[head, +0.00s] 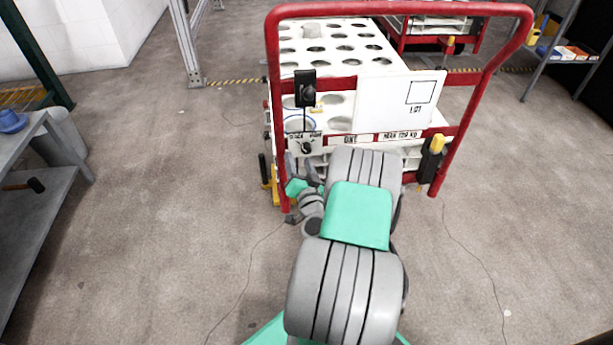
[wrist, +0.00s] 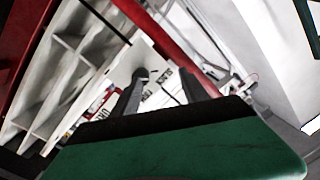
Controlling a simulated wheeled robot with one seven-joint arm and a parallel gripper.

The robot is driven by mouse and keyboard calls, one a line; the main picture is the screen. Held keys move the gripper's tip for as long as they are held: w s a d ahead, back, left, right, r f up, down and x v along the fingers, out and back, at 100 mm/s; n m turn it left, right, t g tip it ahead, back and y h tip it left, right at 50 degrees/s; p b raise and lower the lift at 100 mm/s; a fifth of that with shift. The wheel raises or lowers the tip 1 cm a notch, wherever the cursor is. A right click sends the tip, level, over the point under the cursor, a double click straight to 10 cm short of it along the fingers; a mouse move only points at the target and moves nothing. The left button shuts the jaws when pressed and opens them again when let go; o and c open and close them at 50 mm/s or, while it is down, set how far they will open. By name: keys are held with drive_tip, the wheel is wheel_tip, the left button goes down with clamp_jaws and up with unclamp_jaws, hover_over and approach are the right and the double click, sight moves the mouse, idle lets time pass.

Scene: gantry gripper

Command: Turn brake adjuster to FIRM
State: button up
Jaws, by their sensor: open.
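The brake adjuster is a small dark knob (head: 306,146) on a white plate (head: 292,145) low on the left of the red-framed cart. The plate has small lettering on both sides; I cannot read the knob's setting surely. In the wrist view the dark knob (wrist: 140,74) shows close to the tip of the left finger. My gripper (head: 304,164) is just below the plate in the head view. In the wrist view its two dark fingers (wrist: 162,84) are apart with nothing between them. I cannot tell whether a finger touches the knob.
The cart's red handle frame (head: 400,8) rises around the plate. A black box (head: 305,88) with a cable is above the knob, and a white board (head: 400,100) hangs beside it. A grey bench (head: 55,165) stands at left.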

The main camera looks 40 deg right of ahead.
sight(306, 151)
drive_tip(key=shift+m+g+h, duration=0.4)
drive_tip(key=shift+m+h, duration=0.4)
drive_tip(key=w+d, duration=0.1)
drive_tip(key=d, duration=0.1)
drive_tip(key=w+d+f+p, duration=0.1)
drive_tip(key=d, duration=0.2)
drive_tip(key=shift+w+d+f+p, duration=0.3)
drive_tip(key=shift+w+d+p, duration=0.05)
drive_tip(key=shift+w, duration=0.05)
drive_tip(key=shift+w+d+f, duration=0.1)
drive_tip(key=shift+w+d, duration=0.3)
drive_tip(key=shift+w, duration=0.2)
drive_tip(key=shift+c, duration=0.5)
clamp_jaws()
